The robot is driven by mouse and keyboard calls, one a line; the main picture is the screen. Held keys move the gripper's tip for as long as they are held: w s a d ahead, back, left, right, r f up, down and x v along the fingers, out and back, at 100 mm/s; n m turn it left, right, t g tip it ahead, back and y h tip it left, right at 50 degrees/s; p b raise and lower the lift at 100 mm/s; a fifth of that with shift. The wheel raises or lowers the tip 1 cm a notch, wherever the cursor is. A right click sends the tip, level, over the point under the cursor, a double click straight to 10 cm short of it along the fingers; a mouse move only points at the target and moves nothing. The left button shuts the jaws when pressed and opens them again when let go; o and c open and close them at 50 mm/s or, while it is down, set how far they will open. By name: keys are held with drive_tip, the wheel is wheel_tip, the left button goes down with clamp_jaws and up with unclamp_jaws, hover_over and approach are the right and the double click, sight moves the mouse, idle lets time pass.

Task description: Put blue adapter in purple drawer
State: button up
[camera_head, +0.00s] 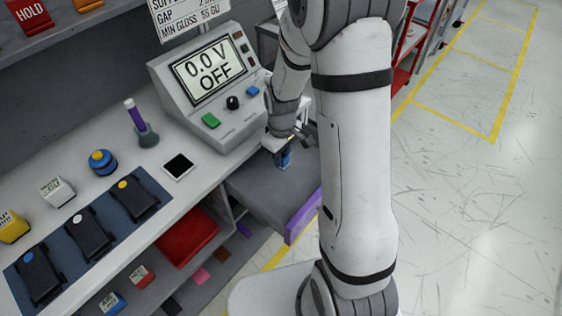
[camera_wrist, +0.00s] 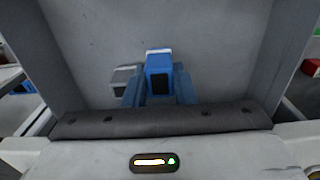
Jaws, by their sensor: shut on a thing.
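The purple drawer (camera_head: 303,214) is pulled open below the bench, with a purple front and a grey inside. My gripper (camera_head: 286,150) is over the open drawer, partly hidden by my arm in the head view. It is shut on the blue adapter (camera_head: 285,161). In the wrist view the blue adapter (camera_wrist: 159,75) is between the fingers of my gripper (camera_wrist: 160,90), with the grey drawer floor (camera_wrist: 220,50) behind it. I cannot tell whether the adapter touches the floor.
A small grey block (camera_wrist: 122,80) shows left of the adapter in the wrist view. A meter (camera_head: 208,82) reading 0.0 V OFF stands on the bench beside the drawer. A red bin (camera_head: 187,238) is on the shelf below. Clear floor (camera_head: 460,210) lies to the right.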

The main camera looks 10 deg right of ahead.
drive_tip(key=shift+f, duration=1.6)
drive_tip(key=shift+f, duration=0.25)
drive_tip(key=o, duration=1)
drive_tip(key=shift+r, duration=0.1)
